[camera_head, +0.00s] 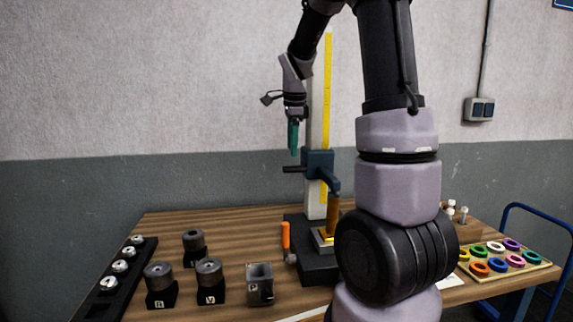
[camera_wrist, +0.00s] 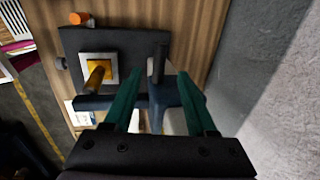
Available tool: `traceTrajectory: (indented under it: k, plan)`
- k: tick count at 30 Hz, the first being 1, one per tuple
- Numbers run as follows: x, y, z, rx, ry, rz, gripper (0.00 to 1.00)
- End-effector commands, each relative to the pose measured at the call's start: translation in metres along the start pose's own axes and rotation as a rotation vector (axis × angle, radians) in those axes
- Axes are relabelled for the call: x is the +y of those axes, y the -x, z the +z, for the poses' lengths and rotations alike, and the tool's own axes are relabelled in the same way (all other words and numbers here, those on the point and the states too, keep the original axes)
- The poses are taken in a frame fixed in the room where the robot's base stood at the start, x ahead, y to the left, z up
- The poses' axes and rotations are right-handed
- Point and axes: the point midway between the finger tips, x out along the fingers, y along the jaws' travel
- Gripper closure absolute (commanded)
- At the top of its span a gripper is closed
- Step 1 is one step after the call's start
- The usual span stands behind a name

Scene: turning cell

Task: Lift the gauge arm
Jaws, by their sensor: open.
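The height gauge has a pale column with a yellow scale (camera_head: 327,100) on a dark base (camera_head: 315,268). Its blue gauge arm (camera_head: 319,163) sits partway up the column, a dark bar (camera_head: 293,169) sticking out left. The arm also shows in the wrist view (camera_wrist: 95,103). Below its front end a brass cylinder (camera_head: 333,210) stands upright on a square block; the wrist view shows it too (camera_wrist: 97,72). My gripper (camera_head: 293,152) points down above the dark bar. Its green fingers (camera_wrist: 158,80) are open, with a dark part of the gauge between them in the picture; contact cannot be told.
An orange-handled tool (camera_head: 286,238) is left of the base. Several dark cylinders on blocks (camera_head: 210,273), a grey square holder (camera_head: 260,283) and a black rack (camera_head: 112,285) stand left. A tray of coloured rings (camera_head: 540,263) lies right. The wall is close behind.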

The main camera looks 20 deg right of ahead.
Motion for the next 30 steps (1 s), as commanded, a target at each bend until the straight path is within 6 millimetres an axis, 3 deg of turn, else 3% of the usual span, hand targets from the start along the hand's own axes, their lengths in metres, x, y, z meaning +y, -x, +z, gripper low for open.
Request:
traceTrajectory:
  k: [3,9,15,23,27,30]
  plan:
    - [0.001,-0.025,-0.001,0.001,0.000,0.004,0.43]
    - [0.001,-0.055,-0.001,0.000,0.000,0.002,0.43]
    - [0.000,-0.067,0.000,0.000,0.002,0.000,0.43]
    - [0.000,-0.068,0.000,0.000,0.001,-0.001,0.43]
    - [0.000,-0.067,0.000,0.000,0.001,-0.001,0.97]
    - [0.000,-0.067,0.000,0.000,0.001,-0.001,1.00]
